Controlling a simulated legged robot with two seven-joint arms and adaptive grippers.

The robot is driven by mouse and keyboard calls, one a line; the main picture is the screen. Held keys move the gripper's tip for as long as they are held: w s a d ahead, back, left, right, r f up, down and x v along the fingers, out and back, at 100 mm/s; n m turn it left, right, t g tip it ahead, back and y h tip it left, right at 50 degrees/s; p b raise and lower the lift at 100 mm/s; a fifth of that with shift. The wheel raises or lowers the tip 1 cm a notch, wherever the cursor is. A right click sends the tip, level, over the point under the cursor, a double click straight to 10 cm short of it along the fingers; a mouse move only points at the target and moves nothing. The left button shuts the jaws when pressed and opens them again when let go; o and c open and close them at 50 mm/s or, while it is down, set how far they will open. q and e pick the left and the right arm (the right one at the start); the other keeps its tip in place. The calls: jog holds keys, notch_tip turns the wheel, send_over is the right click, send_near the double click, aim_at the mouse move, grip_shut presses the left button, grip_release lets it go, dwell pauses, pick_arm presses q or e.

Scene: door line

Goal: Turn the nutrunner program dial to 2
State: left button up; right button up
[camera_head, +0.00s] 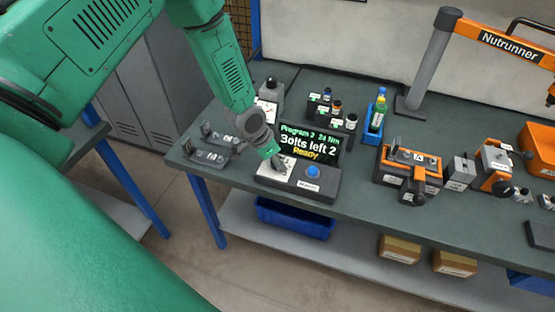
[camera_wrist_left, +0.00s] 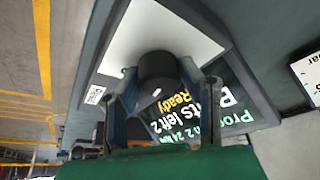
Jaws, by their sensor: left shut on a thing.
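The nutrunner control box (camera_head: 321,185) stands on the bench near its front edge, with a blue button (camera_head: 312,172) on its top. Its screen (camera_head: 308,147) reads "Program 2 24 Nm", "Bolts left 2", "Ready". The program dial (camera_wrist_left: 158,72) is a black round knob on a white plate, with a small white mark on it. My left gripper (camera_head: 275,162) reaches down to the box's left part and hides the dial in the head view. In the left wrist view my left gripper (camera_wrist_left: 160,92) is shut on the dial, one finger on each side. My right gripper does not show.
Small dark blocks with bottles stand behind the screen. A blue holder (camera_head: 376,120) with a bottle, an orange-black fixture (camera_head: 408,172) and the Nutrunner stand (camera_head: 430,60) are to the right. Grey brackets (camera_head: 208,150) lie left of the box. A blue bin (camera_head: 296,217) sits below.

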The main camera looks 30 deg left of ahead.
pick_arm(q)
jog(key=shift+n+y, duration=0.3)
jog(key=shift+n, duration=0.6)
jog(key=o, duration=1.1)
jog(key=shift+a, duration=0.1)
jog(key=v, duration=1.1)
jog(key=shift+s+a+r, duration=0.1)
jog(key=shift+s+r, duration=0.2)
